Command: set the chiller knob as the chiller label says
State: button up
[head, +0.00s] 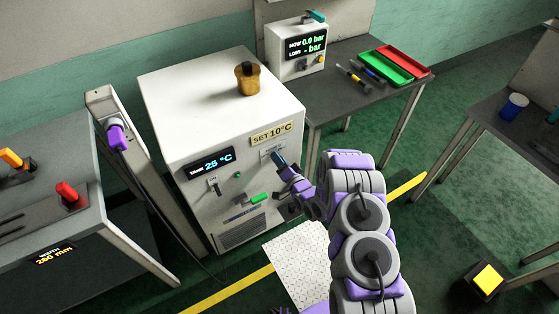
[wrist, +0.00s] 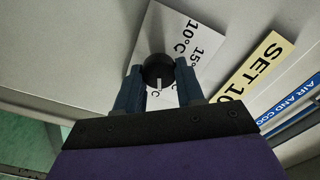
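The chiller (head: 190,110) is a white cabinet in the head view. Its yellow label (head: 275,132) reads SET 10°C and shows partly in the wrist view (wrist: 258,70). The chiller knob (wrist: 159,70) is round and black on a white dial plate (wrist: 185,48) marked 10°C and 15°C. Another mark lies partly hidden below it. The knob's white pointer line points down in the wrist view, away from 10°C. My gripper (wrist: 159,72) has one blue finger on each side of the knob, closed in against it. In the head view my gripper (head: 280,161) hides the knob.
A display (head: 209,163) on the chiller front reads 25 °C. A small lever (head: 213,186) and a green handle (head: 261,197) sit below it. A brown jar (head: 247,79) stands on top. A dark table (head: 345,105) with green and red trays stands behind.

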jog(key=shift+a+f, duration=0.15)
jog(key=c, duration=0.4)
jog(key=shift+o, duration=0.2)
jog(key=shift+s+n+p, duration=0.1)
jog(key=shift+n+p, duration=0.3)
jog(key=shift+p, duration=0.05)
jog(key=n+p, duration=0.7)
jog(key=n, duration=1.8)
jog(key=shift+s+f+n, duration=0.1)
jog(key=shift+n, duration=0.3)
